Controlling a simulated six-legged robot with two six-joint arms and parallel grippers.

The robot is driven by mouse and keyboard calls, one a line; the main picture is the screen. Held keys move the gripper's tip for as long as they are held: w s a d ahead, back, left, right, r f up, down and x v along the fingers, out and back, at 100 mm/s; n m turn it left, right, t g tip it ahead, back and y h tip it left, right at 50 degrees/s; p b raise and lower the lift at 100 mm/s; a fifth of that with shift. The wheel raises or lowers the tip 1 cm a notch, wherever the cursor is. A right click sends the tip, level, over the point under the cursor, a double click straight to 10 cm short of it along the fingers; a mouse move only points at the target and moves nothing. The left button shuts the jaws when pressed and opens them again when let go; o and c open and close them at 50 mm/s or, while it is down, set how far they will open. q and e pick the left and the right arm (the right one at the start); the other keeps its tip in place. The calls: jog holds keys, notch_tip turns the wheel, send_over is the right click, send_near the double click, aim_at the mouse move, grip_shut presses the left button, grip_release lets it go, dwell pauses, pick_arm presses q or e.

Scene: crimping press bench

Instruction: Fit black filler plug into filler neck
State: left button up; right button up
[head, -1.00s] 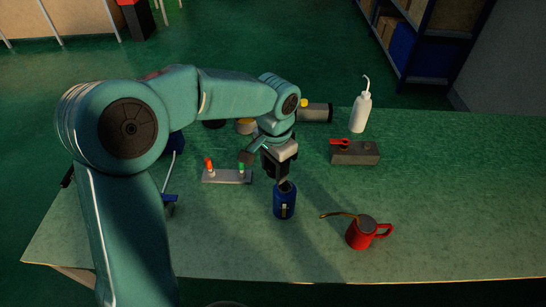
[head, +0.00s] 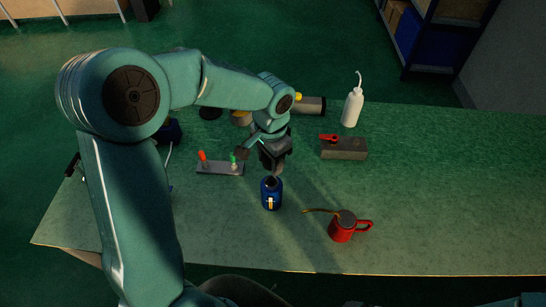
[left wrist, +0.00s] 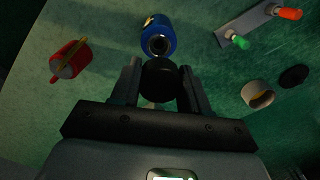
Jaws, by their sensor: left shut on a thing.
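My left gripper (head: 275,168) is shut on the black filler plug (left wrist: 160,79), which shows between the two fingers in the left wrist view. In the head view the plug is hard to make out against the dark fingers. The blue container (head: 271,195) stands upright on the bench just below the gripper. In the left wrist view the blue container (left wrist: 153,27) shows its open, dark filler neck (left wrist: 158,45) just beyond the plug. The plug appears outside the neck; the exact gap cannot be told. My right gripper is not in view.
A grey block with a red lever (head: 343,148) and a white squeeze bottle (head: 352,108) stand further back. A panel with red and green knobs (head: 220,168) lies left. The bench's right side is clear.

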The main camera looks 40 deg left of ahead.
pick_arm(q)
jog(key=shift+w+d+f, duration=0.1)
jog(key=shift+w+f, duration=0.05)
jog(key=shift+f+b, duration=0.5)
jog(key=shift+b, duration=0.1)
jog(key=shift+f+b, duration=1.9)
jog(key=shift+f, duration=0.35)
jog(key=shift+f+b, duration=0.75)
jog(key=shift+r, duration=0.2)
jog(key=shift+r+p, duration=0.3)
jog(key=shift+p, duration=0.05)
